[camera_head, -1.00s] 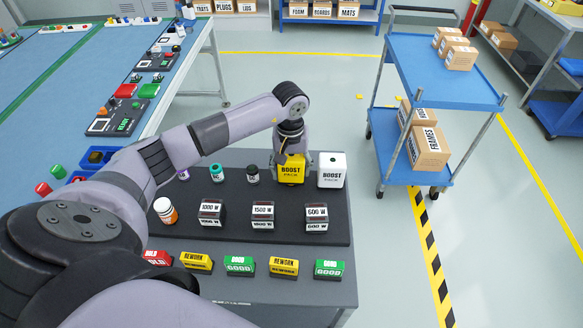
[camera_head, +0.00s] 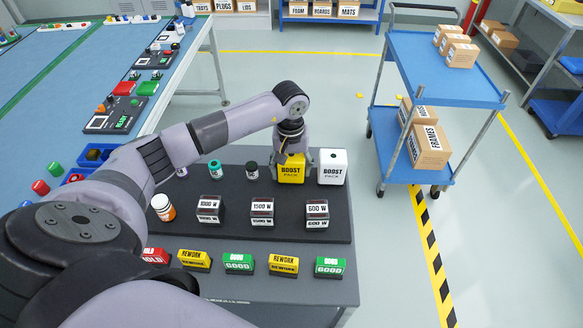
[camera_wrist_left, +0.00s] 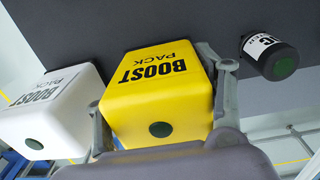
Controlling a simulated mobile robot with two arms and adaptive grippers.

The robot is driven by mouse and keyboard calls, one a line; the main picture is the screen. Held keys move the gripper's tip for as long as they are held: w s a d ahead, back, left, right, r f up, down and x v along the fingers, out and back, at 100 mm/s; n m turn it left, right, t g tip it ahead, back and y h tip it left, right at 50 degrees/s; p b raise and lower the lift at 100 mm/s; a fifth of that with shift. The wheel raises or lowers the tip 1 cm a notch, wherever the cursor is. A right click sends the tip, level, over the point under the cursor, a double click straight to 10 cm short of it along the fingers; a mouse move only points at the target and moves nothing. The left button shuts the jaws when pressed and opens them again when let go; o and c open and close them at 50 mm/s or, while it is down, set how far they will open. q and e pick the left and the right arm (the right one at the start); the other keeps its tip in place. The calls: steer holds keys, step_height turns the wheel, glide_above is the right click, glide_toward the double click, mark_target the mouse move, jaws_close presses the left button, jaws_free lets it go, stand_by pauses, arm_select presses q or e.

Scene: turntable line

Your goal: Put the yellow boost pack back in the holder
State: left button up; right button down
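The yellow boost pack (camera_head: 291,173) stands upright on the dark board (camera_head: 235,228), left of the white boost pack (camera_head: 332,168). My left gripper (camera_head: 294,158) has one finger on each side of the yellow pack, seemingly touching both. The left wrist view shows the yellow pack (camera_wrist_left: 160,95) filling the space between the fingers, with the white pack (camera_wrist_left: 48,108) beside it at left. Any seat under the yellow pack is hidden. My right gripper does not show.
A black-capped bottle (camera_head: 251,171) and a teal-capped bottle (camera_head: 215,170) stand left of the yellow pack. Several wattage blocks (camera_head: 262,211) and label blocks (camera_head: 284,265) are in front. A blue cart (camera_head: 440,75) stands right, across open floor.

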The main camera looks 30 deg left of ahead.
arm_select(q)
steer(key=o, duration=0.5)
steer(key=shift+s+f, duration=0.1)
step_height(320, 180, up, 12)
steer(key=shift+a+r, duration=0.1)
steer(key=shift+r, duration=0.05)
stand_by(0.3)
